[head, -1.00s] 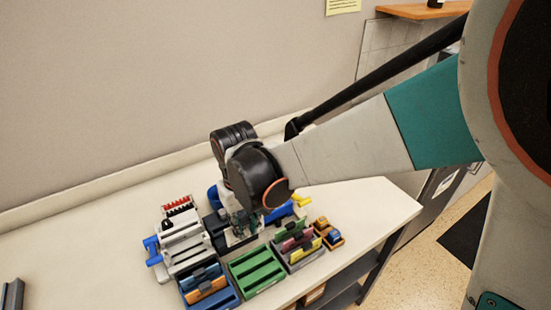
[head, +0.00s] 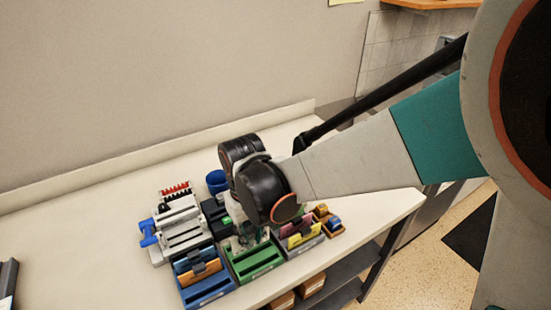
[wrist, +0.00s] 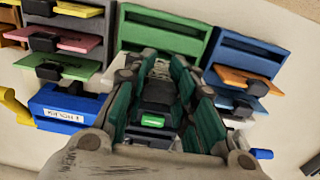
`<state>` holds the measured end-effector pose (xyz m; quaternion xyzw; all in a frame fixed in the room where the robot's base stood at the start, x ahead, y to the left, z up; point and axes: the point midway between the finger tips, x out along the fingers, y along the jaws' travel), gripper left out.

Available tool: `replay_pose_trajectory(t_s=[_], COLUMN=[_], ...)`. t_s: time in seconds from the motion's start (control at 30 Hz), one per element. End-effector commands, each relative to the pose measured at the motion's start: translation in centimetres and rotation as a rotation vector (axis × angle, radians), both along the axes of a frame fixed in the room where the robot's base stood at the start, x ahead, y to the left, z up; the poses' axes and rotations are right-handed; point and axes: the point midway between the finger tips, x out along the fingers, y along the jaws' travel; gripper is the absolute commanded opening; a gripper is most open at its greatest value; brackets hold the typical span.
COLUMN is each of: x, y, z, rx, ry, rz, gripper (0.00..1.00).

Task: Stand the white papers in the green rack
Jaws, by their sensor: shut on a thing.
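The green rack (head: 254,262) stands between two other racks near the table's front edge. In the wrist view, the green rack (wrist: 188,28) lies just beyond my fingertips, and its long slot shows. My gripper (wrist: 163,66) is shut on the white papers (wrist: 160,70), which show only as a pale strip between the green fingers. In the head view, my gripper (head: 246,238) is at the back edge of the green rack, partly covered by my wrist. Whether the papers touch the rack is hidden.
A blue rack (head: 207,292) with orange and blue cards stands left of the green rack. A grey rack (head: 303,246) with pink and yellow cards stands right. Behind are a grey device with a blue handle (head: 148,233) and a blue cup (head: 217,180). The left tabletop is mostly clear.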

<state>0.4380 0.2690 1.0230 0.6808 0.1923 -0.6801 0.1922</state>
Motion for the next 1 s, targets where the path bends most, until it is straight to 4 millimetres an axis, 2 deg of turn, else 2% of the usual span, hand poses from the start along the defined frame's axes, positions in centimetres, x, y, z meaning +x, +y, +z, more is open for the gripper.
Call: replay_pose_trajectory(t_s=[0.6,1.0], x=[0.0,0.1], y=[0.0,0.0], z=[-4.6,-5.1], rx=[0.000,0.000], ry=[0.000,0.000], rz=[-0.001,-0.001], gripper=[0.00,0.00])
